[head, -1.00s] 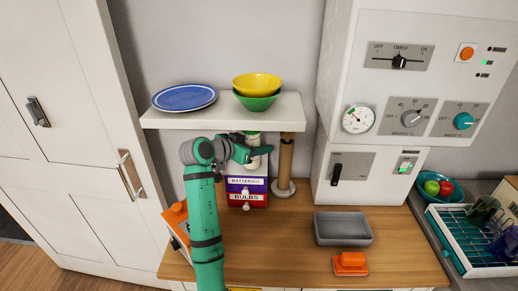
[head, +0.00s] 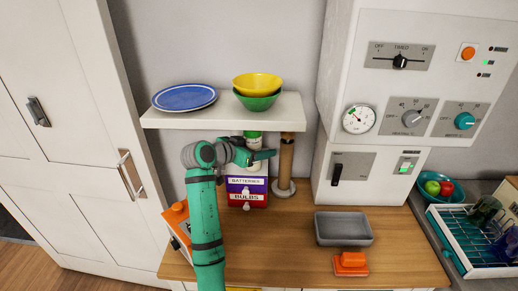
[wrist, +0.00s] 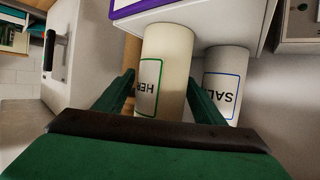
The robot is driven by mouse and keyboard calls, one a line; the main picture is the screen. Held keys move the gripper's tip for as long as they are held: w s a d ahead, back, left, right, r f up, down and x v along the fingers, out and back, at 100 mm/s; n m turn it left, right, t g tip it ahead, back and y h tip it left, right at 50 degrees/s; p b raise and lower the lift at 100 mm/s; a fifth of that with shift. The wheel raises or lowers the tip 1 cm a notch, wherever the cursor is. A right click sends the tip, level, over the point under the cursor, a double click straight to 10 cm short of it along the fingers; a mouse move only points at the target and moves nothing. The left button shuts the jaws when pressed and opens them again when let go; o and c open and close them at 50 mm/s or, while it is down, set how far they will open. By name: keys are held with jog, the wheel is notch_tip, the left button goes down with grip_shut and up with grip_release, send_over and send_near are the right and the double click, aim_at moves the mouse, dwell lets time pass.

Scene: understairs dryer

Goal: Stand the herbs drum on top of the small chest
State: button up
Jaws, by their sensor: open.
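The wrist view is upside down. In it the cream herbs drum (wrist: 172,65), with a green-framed label, stands between the two fingers of my open gripper (wrist: 160,78). Its base meets the top of the small chest (wrist: 225,18), and its other end is hidden behind my gripper. In the head view my gripper (head: 262,155) is under the shelf, just above the small chest (head: 247,184), whose drawers read BATTERIES and BULBS.
The salt drum (wrist: 226,80) stands beside the herbs drum. The low shelf (head: 215,117) overhead carries a blue plate (head: 184,97) and stacked bowls (head: 257,90). A post (head: 286,165) stands right of the chest. A grey tray (head: 343,229) is further right on the counter.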

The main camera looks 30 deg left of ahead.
jog(key=v, duration=1.1)
jog(key=shift+s, duration=0.3)
jog(key=shift+w, duration=0.1)
